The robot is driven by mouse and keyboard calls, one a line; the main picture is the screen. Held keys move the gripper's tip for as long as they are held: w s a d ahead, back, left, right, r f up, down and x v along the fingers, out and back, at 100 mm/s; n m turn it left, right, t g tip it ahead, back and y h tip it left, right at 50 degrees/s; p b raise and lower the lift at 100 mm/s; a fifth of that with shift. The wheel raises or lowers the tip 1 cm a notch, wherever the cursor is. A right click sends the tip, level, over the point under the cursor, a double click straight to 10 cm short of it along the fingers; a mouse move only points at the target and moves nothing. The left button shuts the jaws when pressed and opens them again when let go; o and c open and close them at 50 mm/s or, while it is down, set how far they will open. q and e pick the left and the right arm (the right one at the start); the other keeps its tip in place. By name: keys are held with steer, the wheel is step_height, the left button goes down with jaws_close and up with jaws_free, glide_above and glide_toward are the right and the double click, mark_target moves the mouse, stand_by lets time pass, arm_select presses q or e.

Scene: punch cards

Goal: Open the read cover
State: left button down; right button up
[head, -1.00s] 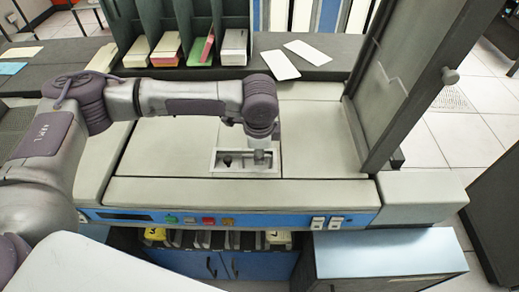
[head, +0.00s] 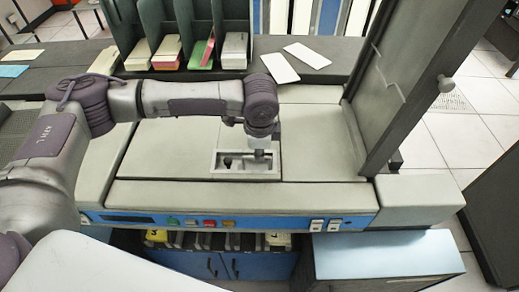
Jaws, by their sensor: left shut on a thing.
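The card machine has a pale grey-beige top with flat panels; the read cover (head: 165,150) looks like the panel around a small rectangular recess (head: 268,173). The panel lies flat and looks closed. My left gripper (head: 258,155) points down into the recess. It is shut on a small part there, which looks like a handle; the wrist and fingers hide most of it. My right gripper is not in view.
Coloured buttons (head: 210,223) line the blue front strip.

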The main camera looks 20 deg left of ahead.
arm_select(q)
steer(key=w+a+r+g+h+p, duration=0.1)
steer(key=w+r+g+p, duration=0.2)
steer(key=r+p, duration=0.7)
steer(key=shift+w+a+r+g+p, duration=0.2)
steer(key=shift+w+r+g+p, duration=0.2)
steer(key=shift+w, duration=0.5)
steer(key=c, duration=1.3)
jaws_free()
steer(key=shift+w+f, duration=0.2)
steer(key=shift+o, duration=0.2)
steer(key=shift+s+r, duration=0.1)
step_height(320, 180, up, 12)
steer(key=w, duration=0.2)
steer(key=shift+a, duration=0.3)
